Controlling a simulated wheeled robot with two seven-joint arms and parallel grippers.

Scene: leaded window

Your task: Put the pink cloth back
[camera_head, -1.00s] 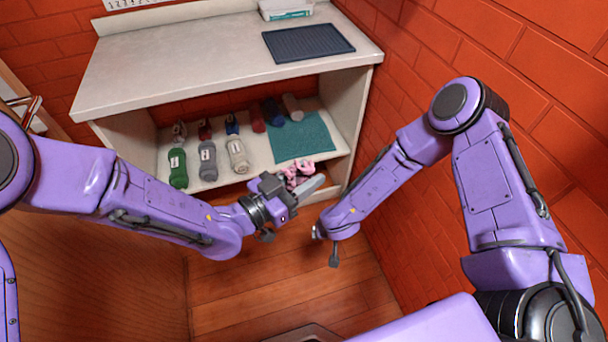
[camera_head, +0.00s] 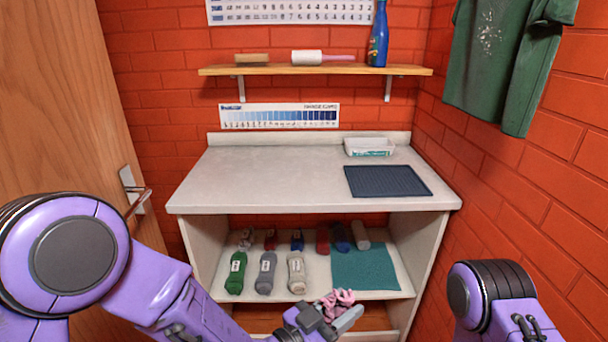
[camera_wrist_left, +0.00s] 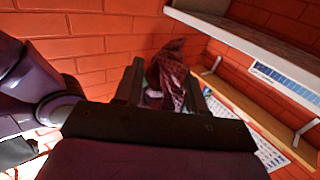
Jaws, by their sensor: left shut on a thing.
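The pink cloth (camera_head: 342,296) is bunched up between the fingers of my left gripper (camera_head: 335,313), which is shut on it. It is held in front of the cabinet's shelf, near the shelf's front edge at the right. In the left wrist view the cloth (camera_wrist_left: 172,78) looks dark and crumpled between the fingers. My right gripper is out of the picture; only part of its arm shows at lower right.
On the cabinet shelf lie several rolled cloths, among them a green roll (camera_head: 236,273), and a teal mat (camera_head: 372,282) at the right. The worktop (camera_head: 270,180) carries a dark ribbed mat (camera_head: 388,181) and a white tray (camera_head: 370,147). A brick wall stands close at right.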

